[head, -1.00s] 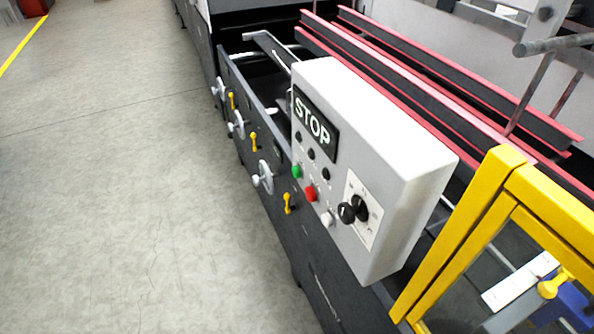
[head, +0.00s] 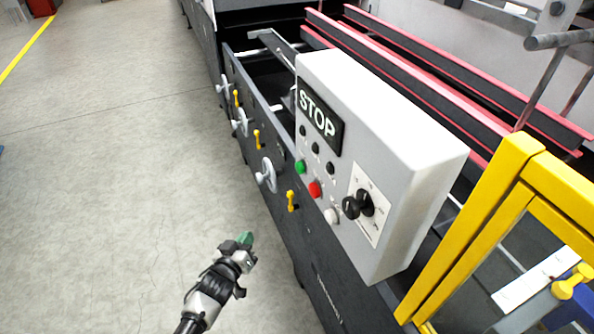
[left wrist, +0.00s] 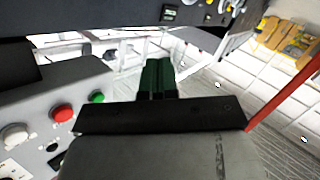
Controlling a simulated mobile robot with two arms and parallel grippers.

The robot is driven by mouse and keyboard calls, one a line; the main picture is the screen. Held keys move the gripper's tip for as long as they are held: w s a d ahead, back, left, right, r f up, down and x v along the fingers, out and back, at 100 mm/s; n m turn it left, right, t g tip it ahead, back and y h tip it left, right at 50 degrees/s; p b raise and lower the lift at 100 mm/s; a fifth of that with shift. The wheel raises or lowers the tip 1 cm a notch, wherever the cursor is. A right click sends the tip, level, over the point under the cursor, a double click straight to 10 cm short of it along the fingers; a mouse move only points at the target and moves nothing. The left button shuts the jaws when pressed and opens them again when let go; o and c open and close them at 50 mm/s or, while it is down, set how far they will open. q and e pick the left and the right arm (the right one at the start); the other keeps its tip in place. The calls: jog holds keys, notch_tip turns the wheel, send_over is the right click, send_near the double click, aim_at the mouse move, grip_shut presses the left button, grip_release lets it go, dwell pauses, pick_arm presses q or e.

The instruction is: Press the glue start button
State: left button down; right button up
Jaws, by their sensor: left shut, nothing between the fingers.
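A light grey control box (head: 400,130) with a STOP sign (head: 319,120) is mounted on the machine's side. Its face carries a green button (head: 300,167), a red button (head: 315,189), a white button (head: 331,215) and black knobs (head: 358,205). My left gripper (head: 246,240) is shut and empty, with green fingertips, below and left of the buttons and apart from the box. In the left wrist view the fingers (left wrist: 158,78) point forward, with the green button (left wrist: 97,97), red button (left wrist: 62,113) and white button (left wrist: 14,137) to their left. My right gripper is not in view.
Handwheels (head: 266,175) and yellow levers (head: 292,201) stick out along the machine's side. A yellow guard frame (head: 470,230) stands right of the box. Red-edged rails (head: 440,75) run behind it. The grey floor (head: 120,180) at left is clear.

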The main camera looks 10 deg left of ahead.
aim_at(300, 168)
pick_arm(q)
jog(key=w+r+t+h, duration=0.1)
jog(key=w+r+t, duration=0.1)
jog(key=r, duration=0.7)
jog(key=w+d+r+t+h, duration=0.1)
jog(key=r+t, duration=0.1)
jog(key=r, duration=0.7)
jog(key=shift+w+t+h+b, duration=0.3)
jog(key=shift+w+t+b, duration=0.05)
jog(key=shift+t, duration=0.05)
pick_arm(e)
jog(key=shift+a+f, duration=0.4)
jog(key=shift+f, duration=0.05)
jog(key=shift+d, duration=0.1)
pick_arm(q)
jog(key=w+d+b, duration=0.3)
jog(key=w+d, duration=0.2)
jog(key=d, duration=0.2)
jog(key=shift+d, duration=0.2)
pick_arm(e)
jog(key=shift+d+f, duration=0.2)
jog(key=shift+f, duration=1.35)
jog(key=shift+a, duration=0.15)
pick_arm(q)
jog(key=shift+d, duration=0.1)
jog(key=shift+w+d, duration=0.2)
jog(key=shift+d, duration=0.05)
